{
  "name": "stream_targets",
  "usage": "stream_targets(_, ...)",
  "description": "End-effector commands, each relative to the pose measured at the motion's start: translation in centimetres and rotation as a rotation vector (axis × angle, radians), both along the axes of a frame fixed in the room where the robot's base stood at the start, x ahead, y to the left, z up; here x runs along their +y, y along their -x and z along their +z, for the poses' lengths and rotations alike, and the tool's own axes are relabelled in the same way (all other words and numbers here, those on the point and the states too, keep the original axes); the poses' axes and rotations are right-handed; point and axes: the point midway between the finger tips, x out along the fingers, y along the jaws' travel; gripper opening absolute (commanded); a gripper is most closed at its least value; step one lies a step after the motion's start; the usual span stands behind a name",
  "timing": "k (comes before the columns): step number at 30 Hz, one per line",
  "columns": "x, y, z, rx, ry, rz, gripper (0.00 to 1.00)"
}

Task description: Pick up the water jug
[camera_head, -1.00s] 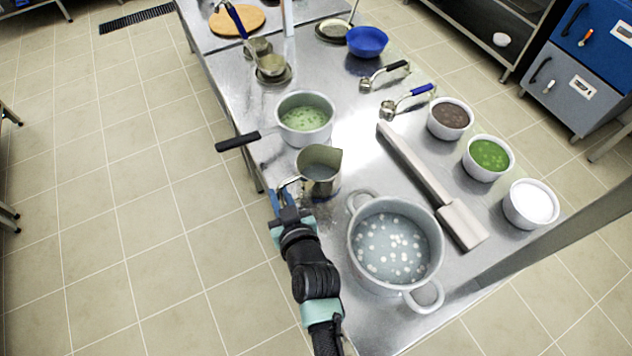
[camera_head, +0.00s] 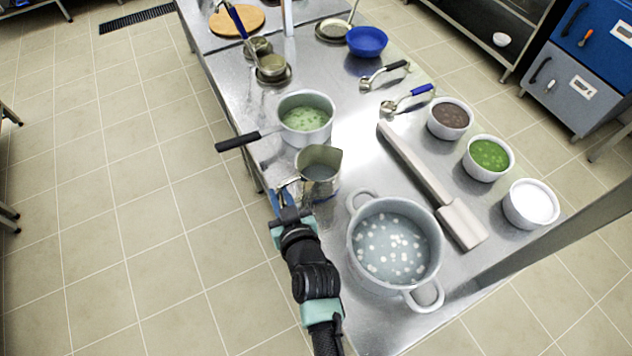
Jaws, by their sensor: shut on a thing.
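The water jug (camera_head: 321,178) is a metal pitcher with its spout pointing to the upper right and grey-blue liquid inside. It is at the left edge of the steel table, between a green-filled saucepan and a large stockpot. My gripper (camera_head: 283,203) is at the jug's left side, with its blue fingers shut on the jug's handle (camera_head: 290,184). The fingertips are partly hidden, and I cannot tell whether the jug's base touches the table.
The saucepan (camera_head: 305,119) stands just behind the jug, its black handle (camera_head: 240,141) sticking out past the table edge. The two-handled stockpot (camera_head: 394,241) stands close at the front right. A long paddle (camera_head: 432,187) lies right of the jug. White bowls (camera_head: 488,158) line the right side.

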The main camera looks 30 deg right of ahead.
Motion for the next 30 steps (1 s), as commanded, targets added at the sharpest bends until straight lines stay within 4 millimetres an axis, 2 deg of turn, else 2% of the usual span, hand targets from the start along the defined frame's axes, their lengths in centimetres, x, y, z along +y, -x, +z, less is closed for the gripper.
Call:
stream_targets(7,-0.1,-0.1,0.5,-0.007,0.005,-0.001,0.0)
stream_targets(10,-0.1,-0.2,1.3,-0.009,0.007,0.0,0.0)
stream_targets(22,-0.1,-0.1,8.2,-0.011,0.006,0.0,0.0)
stream_targets(27,-0.1,-0.1,10.0,-0.01,0.006,0.0,0.0)
stream_targets(30,-0.1,-0.1,10.3,-0.008,0.006,0.0,0.0)
